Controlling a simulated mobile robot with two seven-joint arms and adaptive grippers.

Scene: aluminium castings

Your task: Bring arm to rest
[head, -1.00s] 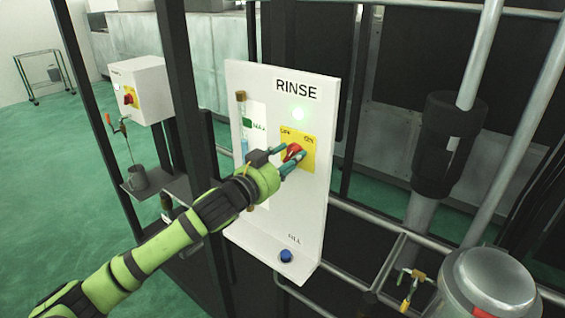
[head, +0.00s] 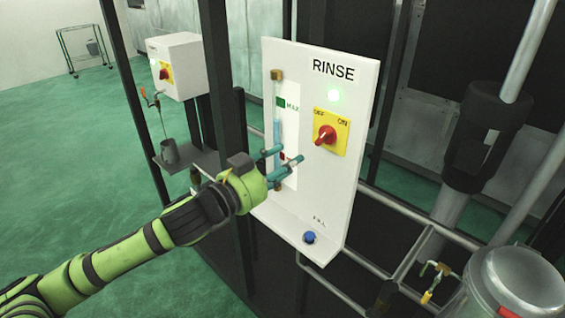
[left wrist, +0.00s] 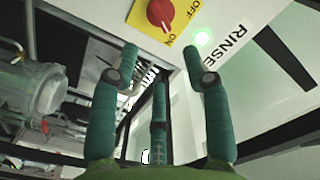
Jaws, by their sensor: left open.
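My left gripper (head: 283,168) is open and empty in front of the white RINSE panel (head: 292,222), below and left of the red rotary knob (head: 325,135). The knob sits on a yellow OFF/ON plate (head: 341,124), its white mark towards the ON side. A green lamp (head: 334,96) above it glows. In the left wrist view, the open fingers (left wrist: 157,75) hold nothing, and the knob (left wrist: 160,13) shows beyond them at the top. The gripper hides part of the level gauge (head: 277,130). My right gripper is not in view.
A blue button (head: 309,237) is on the panel's lower ledge. A white box (head: 178,66) with another red knob stands at left, above a shelf with a grey cup (head: 170,151). Metal pipes and a round steel vessel (head: 520,280) are at right. Open green floor lies at left.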

